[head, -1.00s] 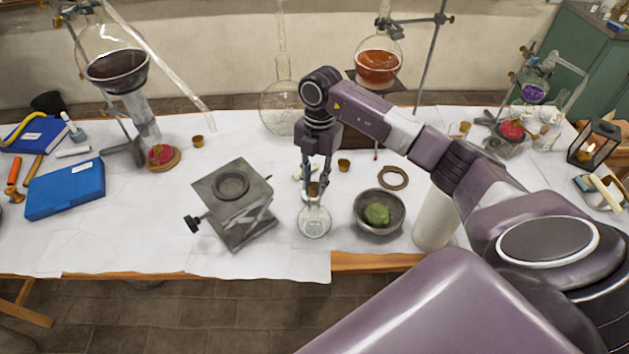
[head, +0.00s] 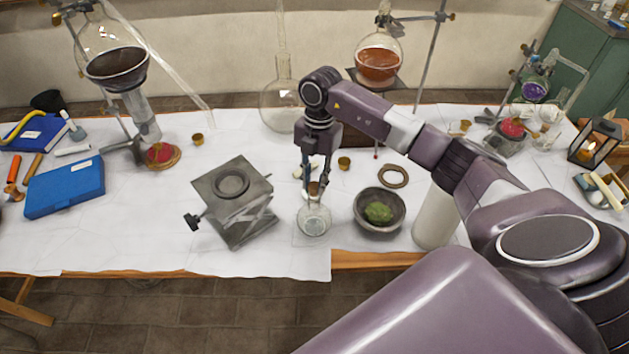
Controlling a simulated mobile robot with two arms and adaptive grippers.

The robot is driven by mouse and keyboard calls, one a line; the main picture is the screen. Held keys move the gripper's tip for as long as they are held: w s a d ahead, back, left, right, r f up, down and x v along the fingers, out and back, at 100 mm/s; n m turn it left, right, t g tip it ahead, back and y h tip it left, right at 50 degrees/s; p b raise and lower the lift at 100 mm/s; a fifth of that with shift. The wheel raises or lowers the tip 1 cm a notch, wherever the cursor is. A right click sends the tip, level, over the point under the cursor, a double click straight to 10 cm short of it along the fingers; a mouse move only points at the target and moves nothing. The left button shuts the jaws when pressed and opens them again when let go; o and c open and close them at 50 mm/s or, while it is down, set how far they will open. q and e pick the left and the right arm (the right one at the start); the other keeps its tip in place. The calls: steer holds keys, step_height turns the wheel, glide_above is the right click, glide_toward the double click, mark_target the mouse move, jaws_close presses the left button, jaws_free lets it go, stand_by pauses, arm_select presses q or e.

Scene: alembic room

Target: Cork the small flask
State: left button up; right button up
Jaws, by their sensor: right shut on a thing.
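The small flask (head: 313,222) is clear glass and stands upright on the white-covered table near its front edge. My right gripper (head: 314,188) points down right above the flask's neck. It is shut on a small brown cork (head: 314,189), which is at the flask's mouth. I cannot tell whether the cork is inside the mouth or only above it. The fingers hide part of the cork. My left gripper is not in view.
A grey lab jack (head: 232,184) stands left of the flask. A bowl with green matter (head: 380,199) stands close on the right. A cork ring (head: 393,177) and a loose cork (head: 344,163) lie behind. A large round flask (head: 281,105) stands at the back.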

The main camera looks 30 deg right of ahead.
mark_target(315, 185)
steer(key=shift+f+b, duration=0.6)
steer(key=shift+f, duration=0.65)
stand_by(3.2)
steer(key=o, duration=1.5)
steer(key=shift+r, duration=0.15)
steer(key=shift+r+p, duration=2.65)
steer(key=shift+r, duration=0.75)
